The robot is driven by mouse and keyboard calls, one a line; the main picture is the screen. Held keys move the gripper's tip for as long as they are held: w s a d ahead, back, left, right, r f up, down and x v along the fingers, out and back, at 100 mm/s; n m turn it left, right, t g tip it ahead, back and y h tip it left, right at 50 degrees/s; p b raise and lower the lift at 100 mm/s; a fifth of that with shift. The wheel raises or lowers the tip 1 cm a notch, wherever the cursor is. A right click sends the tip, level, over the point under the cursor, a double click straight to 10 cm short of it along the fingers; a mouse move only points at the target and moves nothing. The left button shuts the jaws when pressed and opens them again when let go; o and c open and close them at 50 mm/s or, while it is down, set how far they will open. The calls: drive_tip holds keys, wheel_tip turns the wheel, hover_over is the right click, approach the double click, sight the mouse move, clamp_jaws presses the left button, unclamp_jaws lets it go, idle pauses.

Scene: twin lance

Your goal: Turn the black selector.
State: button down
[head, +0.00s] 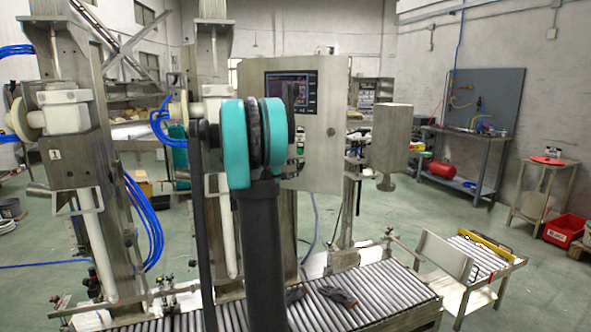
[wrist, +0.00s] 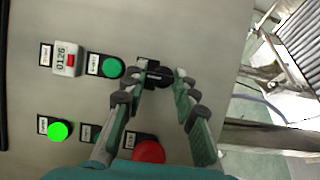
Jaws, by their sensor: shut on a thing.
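The black selector (wrist: 157,76) sits on the steel control panel, between my fingertips in the wrist view. My gripper (wrist: 160,82) is shut on it, with one finger on each side. The gripper fingers cover part of the panel below the selector. In the head view, my teal and dark arm stands in front of the control cabinet (head: 328,160) and hides the selector and my gripper.
Around the selector are a green button (wrist: 111,67), a lit green button (wrist: 60,131), a red button (wrist: 149,150) and a counter (wrist: 66,60). A roller conveyor (head: 385,290) runs below the cabinet, with dark gloves (head: 338,296) on it.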

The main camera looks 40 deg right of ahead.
drive_tip(key=c, duration=1.2)
unclamp_jaws()
drive_tip(key=a, duration=0.4)
drive_tip(key=s+a, duration=0.1)
drive_tip(key=a, duration=0.3)
drive_tip(key=s+a, duration=0.1)
drive_tip(key=a, duration=0.2)
drive_tip(key=shift+s+a, duration=0.15)
drive_tip(key=shift+a, duration=0.25)
drive_tip(key=s+a+f+y, duration=0.6)
drive_tip(key=s+a+f, duration=0.2)
drive_tip(key=a+f, duration=0.2)
drive_tip(key=s+a+f+m+y, duration=0.1)
drive_tip(key=s+a+f+y, duration=0.4)
drive_tip(key=s+a+f, duration=0.4)
drive_tip(key=s+a+f+m+y, duration=0.1)
drive_tip(key=s+a+f+y, duration=0.5)
drive_tip(key=s+a+f, duration=0.3)
drive_tip(key=shift+s+a+f+t+y, duration=0.15)
drive_tip(key=shift+a+f, duration=0.2)
drive_tip(key=shift+a, duration=0.25)
drive_tip(key=shift+a+f+t+y, duration=0.1)
drive_tip(key=shift+a+f, duration=0.2)
drive_tip(key=shift+a, duration=0.35)
drive_tip(key=shift+s+a+f+t+y, duration=0.15)
drive_tip(key=shift+a+f, duration=0.2)
drive_tip(key=shift+a, duration=0.25)
